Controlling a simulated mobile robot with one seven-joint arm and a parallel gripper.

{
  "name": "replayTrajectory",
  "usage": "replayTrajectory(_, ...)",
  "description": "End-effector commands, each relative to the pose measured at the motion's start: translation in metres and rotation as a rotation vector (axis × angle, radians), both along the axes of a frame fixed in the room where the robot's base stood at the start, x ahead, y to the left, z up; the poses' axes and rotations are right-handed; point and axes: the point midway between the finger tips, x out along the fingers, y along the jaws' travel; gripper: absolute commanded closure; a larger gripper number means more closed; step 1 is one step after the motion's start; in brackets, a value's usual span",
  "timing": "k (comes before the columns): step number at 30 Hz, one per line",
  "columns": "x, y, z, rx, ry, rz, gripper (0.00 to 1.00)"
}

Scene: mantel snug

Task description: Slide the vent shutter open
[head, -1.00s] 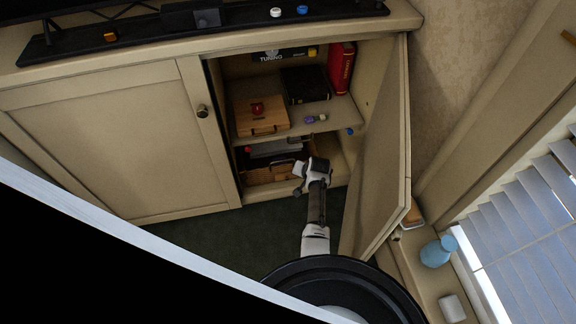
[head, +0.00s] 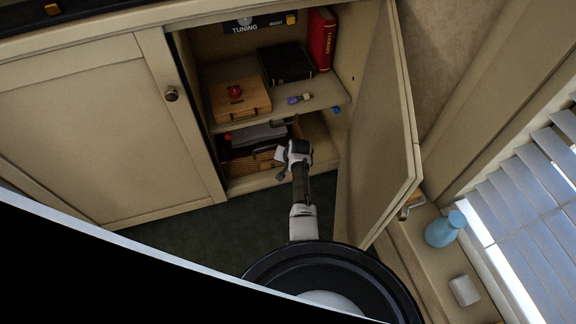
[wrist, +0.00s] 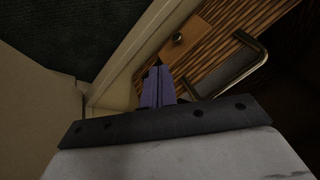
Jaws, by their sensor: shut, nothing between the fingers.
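In the wrist view, a ribbed brown wooden front (wrist: 212,48) bears a small plain wooden tab (wrist: 183,42) with a dark round knob or hole. This may be the vent shutter; I cannot tell how far it is open. A bent metal handle (wrist: 262,58) is to its right. My gripper (wrist: 158,72) is shut and empty, its purple fingers just below the tab; I cannot tell if they touch it. In the head view, my arm reaches into the cabinet's lower compartment, where the ribbed front (head: 243,165) partly shows; my fingertips are not clear there.
The open cabinet door (head: 380,140) stands right of my arm. The shelf (head: 330,90) above carries a wooden box (head: 240,100), a black book (head: 286,63) and a red book (head: 321,40). A pale cabinet edge (wrist: 135,55) lies left of my fingers. A blue vase (head: 442,230) stands at right.

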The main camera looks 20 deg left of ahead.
Motion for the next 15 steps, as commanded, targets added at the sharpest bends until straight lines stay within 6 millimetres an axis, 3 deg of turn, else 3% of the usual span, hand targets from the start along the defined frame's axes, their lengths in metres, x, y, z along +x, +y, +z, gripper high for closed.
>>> replayTrajectory(1, 0.002, 0.002, -0.012, 0.0, 0.0, 0.001, 1.0)
replayTrajectory(9, 0.011, 0.01, -0.038, 0.0, 0.0, 0.001, 1.0)
replayTrajectory(15, 0.011, 0.031, -0.05, 0.0, -0.002, 0.002, 1.0)
